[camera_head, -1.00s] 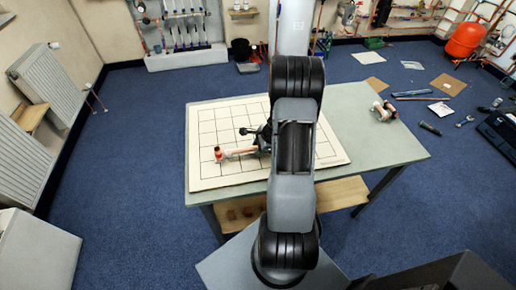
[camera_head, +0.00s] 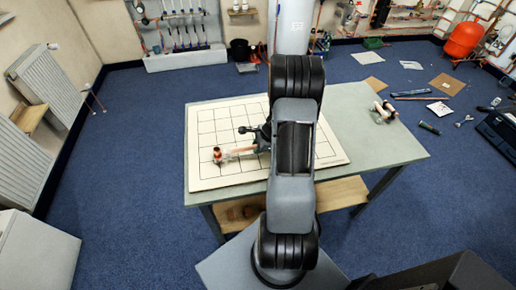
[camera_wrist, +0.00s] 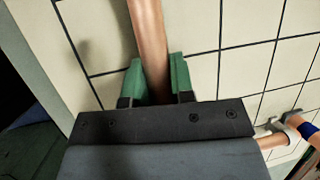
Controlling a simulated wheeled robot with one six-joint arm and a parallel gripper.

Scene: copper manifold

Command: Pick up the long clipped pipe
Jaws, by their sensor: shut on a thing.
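My gripper (camera_wrist: 155,82) has its green fingertips shut on a copper pipe (camera_wrist: 149,35), which runs up and out of the top of the wrist view. In the head view my gripper (camera_head: 256,138) is low over the gridded board, beside my arm. No clips show on the part of the pipe visible in the wrist view. A soft shadow lies on the board left of the pipe. I cannot tell whether the pipe touches the board.
The gridded board (camera_head: 205,175) lies on the grey-green table (camera_head: 365,140). Another copper pipe with pale clips (camera_wrist: 292,124) and a blue band is at lower right in the wrist view. Pale and copper parts (camera_head: 384,112) stand on the table's right side. My arm hides the table's middle.

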